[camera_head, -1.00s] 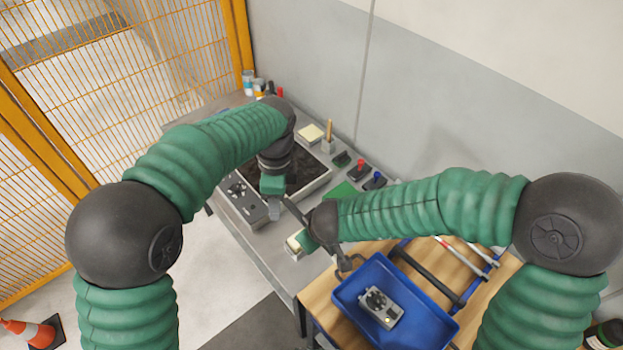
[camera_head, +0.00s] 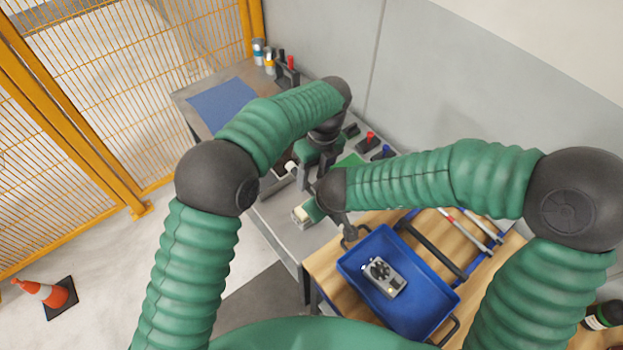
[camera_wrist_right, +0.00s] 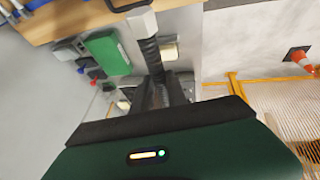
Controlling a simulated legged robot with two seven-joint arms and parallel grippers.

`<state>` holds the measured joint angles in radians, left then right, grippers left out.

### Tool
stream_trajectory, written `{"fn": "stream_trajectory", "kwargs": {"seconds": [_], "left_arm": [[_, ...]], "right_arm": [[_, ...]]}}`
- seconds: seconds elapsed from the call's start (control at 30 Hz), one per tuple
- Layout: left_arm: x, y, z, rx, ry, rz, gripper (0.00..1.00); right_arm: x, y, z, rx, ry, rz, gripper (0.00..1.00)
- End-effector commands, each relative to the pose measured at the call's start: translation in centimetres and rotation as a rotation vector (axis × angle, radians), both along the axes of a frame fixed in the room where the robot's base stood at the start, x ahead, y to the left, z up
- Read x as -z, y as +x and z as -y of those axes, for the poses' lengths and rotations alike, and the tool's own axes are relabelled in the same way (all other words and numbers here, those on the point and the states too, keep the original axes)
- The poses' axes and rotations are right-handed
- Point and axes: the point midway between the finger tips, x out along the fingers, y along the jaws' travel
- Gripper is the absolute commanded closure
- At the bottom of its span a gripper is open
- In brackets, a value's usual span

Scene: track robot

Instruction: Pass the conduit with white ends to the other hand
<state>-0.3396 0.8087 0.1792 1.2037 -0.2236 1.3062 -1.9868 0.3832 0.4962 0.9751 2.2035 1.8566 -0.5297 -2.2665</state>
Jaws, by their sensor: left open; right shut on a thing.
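The conduit (camera_wrist_right: 150,52) is a black ribbed tube with a pale end at the top of the right wrist view. My right gripper (camera_wrist_right: 162,92) is shut on it, and the tube sticks out beyond the fingers towards the wooden table. In the head view, my right gripper's fingers are mostly hidden behind its dark wrist. My left gripper (camera_head: 301,176) is open, just left of and close to my right wrist, above the grey bench. A white piece (camera_head: 290,166) shows beside the left fingers; I cannot tell whether it is the conduit's other end or whether they touch.
A blue tray (camera_head: 424,315) holding a grey device (camera_head: 384,278) sits on the wooden table (camera_head: 322,268) at the lower right. The grey bench (camera_head: 275,212) carries a pale-topped block (camera_head: 305,214), red and blue switches and a blue mat (camera_head: 221,104).

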Motion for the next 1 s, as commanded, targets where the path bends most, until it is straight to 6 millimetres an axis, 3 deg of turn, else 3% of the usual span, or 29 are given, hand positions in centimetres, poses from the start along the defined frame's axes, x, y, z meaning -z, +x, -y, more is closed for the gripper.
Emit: {"fn": "stream_trajectory", "kwargs": {"seconds": [0.13, 0.43, 0.77, 0.93, 0.97, 1.0], "left_arm": [[1.5, -0.2, -0.2, -0.001, 0.001, 0.000, 0.56], [1.8, -0.2, -0.3, -0.001, -0.001, 0.001, 0.57], [1.8, -0.2, -0.2, -0.001, -0.001, 0.002, 1.00], [1.8, -0.1, -0.2, -0.001, -0.003, 0.003, 1.00], [1.8, -0.1, -0.2, 0.000, -0.004, 0.004, 1.00], [1.8, -0.1, -0.1, 0.000, -0.004, 0.004, 1.00]], "right_arm": [[0.0, 0.0, 0.0, 0.000, 0.000, 0.000, 1.00], [0.0, 0.0, 0.0, 0.000, 0.000, 0.000, 1.00], [0.0, 0.0, -0.1, -0.002, 0.000, 0.000, 1.00], [0.0, -0.1, -0.2, -0.004, 0.003, 0.001, 1.00], [0.0, -0.1, -0.2, -0.006, 0.003, 0.000, 0.80], [0.0, -0.1, -0.2, -0.006, 0.003, 0.000, 0.75]]}}
